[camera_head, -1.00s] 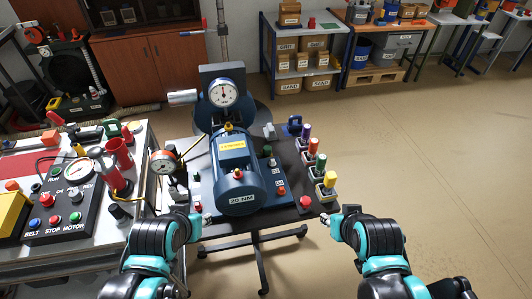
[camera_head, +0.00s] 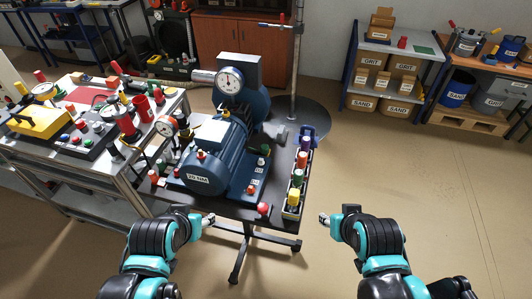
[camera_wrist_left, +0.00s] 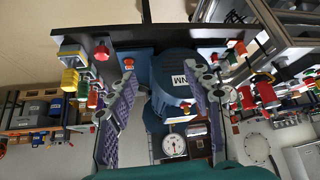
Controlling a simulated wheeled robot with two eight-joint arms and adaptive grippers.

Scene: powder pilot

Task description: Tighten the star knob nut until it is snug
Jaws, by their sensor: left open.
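A blue motor unit (camera_head: 214,150) with a round white gauge (camera_head: 231,80) stands on a dark wheeled stand (camera_head: 230,212). The motor also shows upside down in the left wrist view (camera_wrist_left: 176,75). I cannot tell which of its small knobs is the star knob nut. My left gripper (camera_head: 208,219) is just in front of the stand's near edge. In the left wrist view its fingers (camera_wrist_left: 159,72) are spread and empty, with the motor beyond them. My right gripper (camera_head: 324,218) is right of the stand, over open floor; its fingers are too small to read.
A bench (camera_head: 92,175) with a yellow box (camera_head: 39,121) and a button panel stands on the left. A tray of coloured-capped bottles (camera_head: 298,178) lines the stand's right edge. A shelf with boxes (camera_head: 396,45) stands at back right. The floor at right is clear.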

